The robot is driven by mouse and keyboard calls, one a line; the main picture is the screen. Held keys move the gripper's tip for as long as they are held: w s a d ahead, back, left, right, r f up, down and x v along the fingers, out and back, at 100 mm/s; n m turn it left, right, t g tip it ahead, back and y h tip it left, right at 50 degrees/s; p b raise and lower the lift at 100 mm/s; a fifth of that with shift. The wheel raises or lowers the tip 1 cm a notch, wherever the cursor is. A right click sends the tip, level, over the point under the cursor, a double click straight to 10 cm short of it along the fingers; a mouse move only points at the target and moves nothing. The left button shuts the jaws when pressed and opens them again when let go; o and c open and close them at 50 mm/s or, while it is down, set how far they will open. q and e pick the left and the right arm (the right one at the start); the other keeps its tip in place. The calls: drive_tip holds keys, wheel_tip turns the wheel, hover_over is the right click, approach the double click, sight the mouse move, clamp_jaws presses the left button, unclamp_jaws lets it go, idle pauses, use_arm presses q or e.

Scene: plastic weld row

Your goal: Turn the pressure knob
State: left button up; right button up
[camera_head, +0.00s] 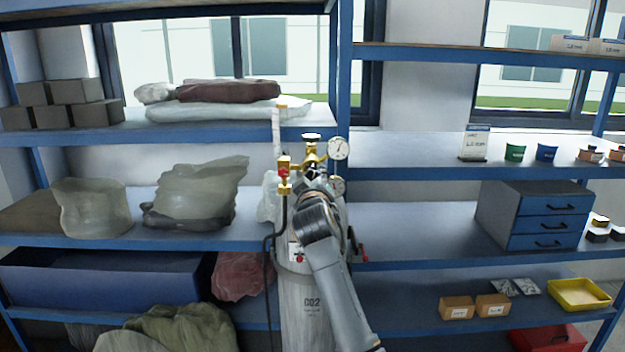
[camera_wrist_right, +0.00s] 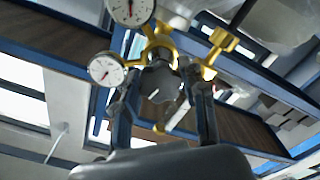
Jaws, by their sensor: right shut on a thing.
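The pressure knob (camera_wrist_right: 161,82) is a dark, lobed knob on the front of a brass regulator (camera_head: 311,152). The regulator sits on top of a grey CO2 cylinder (camera_head: 303,318) and carries two round white gauges, an upper one (camera_head: 338,148) and a lower one (camera_head: 337,186). My right gripper (camera_head: 315,178) is at the regulator, and its wrist hides the knob in the head view. In the right wrist view its two dark fingers stand on either side of the knob, shut on it. My left gripper is not in view.
A flowmeter with a red-and-brass body (camera_head: 284,172) stands just left of the regulator, with a dark hose hanging down. A red-handled part (camera_head: 362,252) is right of the cylinder. Blue-edged shelves (camera_head: 440,171) with bags, boxes and a drawer unit (camera_head: 535,215) stand behind.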

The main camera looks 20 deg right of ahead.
drive_tip(key=m+b, duration=0.2)
drive_tip(key=b, duration=0.1)
drive_tip(key=shift+f+m, duration=0.25)
drive_tip(key=shift+m, duration=0.05)
drive_tip(key=shift+a+m+b, duration=0.1)
drive_tip(key=shift+m+b, duration=0.2)
drive_tip(key=shift+m, duration=0.2)
drive_tip(key=shift+r+m, duration=0.2)
drive_tip(key=shift+m, duration=0.5)
drive_tip(key=shift+r, duration=0.1)
drive_tip(key=o, duration=1.2)
drive_tip(key=shift+c, duration=0.2)
drive_tip(key=shift+s, duration=0.1)
drive_tip(key=v, duration=0.7)
